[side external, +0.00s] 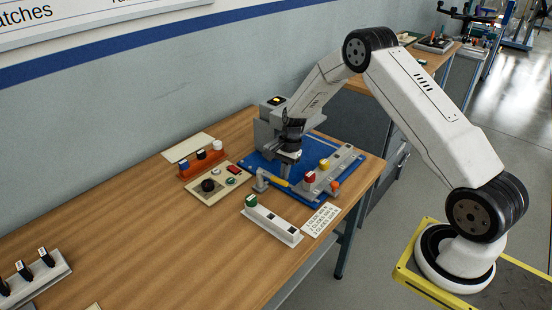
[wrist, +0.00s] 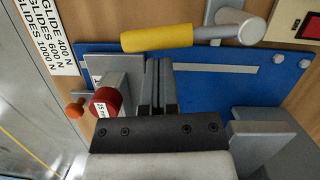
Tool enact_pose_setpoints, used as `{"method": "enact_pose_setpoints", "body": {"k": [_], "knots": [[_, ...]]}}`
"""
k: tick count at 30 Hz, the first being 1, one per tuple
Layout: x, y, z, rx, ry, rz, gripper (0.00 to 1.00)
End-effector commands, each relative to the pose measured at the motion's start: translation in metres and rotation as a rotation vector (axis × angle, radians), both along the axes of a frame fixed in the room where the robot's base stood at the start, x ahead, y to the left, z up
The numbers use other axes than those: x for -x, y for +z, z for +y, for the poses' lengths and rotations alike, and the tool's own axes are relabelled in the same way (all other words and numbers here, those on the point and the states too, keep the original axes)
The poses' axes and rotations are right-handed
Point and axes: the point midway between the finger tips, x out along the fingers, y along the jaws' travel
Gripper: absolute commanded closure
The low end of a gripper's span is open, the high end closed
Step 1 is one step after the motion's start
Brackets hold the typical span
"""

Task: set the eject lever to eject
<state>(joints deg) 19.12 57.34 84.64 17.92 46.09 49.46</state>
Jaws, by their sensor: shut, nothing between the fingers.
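A lever with a yellow handle (wrist: 157,37) and a grey pivot (wrist: 240,27) lies at the edge of the blue baseplate (wrist: 205,85). In the side view the yellow handle (side external: 282,183) shows at the plate's near side. No eject marking is readable on it. My gripper (wrist: 158,64) is shut and empty, with its fingertips just short of the handle in the wrist view. A small gap appears between them; contact cannot be confirmed. In the side view my gripper (side external: 289,160) points down over the blue plate, beside the grey machine block (side external: 270,122).
A grey rail (side external: 337,168) holds a red-topped glide (side external: 309,177) and a yellow one (side external: 324,163), close to my gripper. An orange knob (side external: 335,186) sits at its end. A control panel (side external: 205,197), an orange rack (side external: 190,170) and a white rack (side external: 278,226) stand nearby.

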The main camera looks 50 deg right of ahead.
Motion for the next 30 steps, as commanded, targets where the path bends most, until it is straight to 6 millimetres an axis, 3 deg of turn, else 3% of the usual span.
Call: {"method": "enact_pose_setpoints", "body": {"k": [30], "knots": [[0.0046, 0.0002, 0.0083, -0.001, -0.114, 0.002, 1.00]]}}
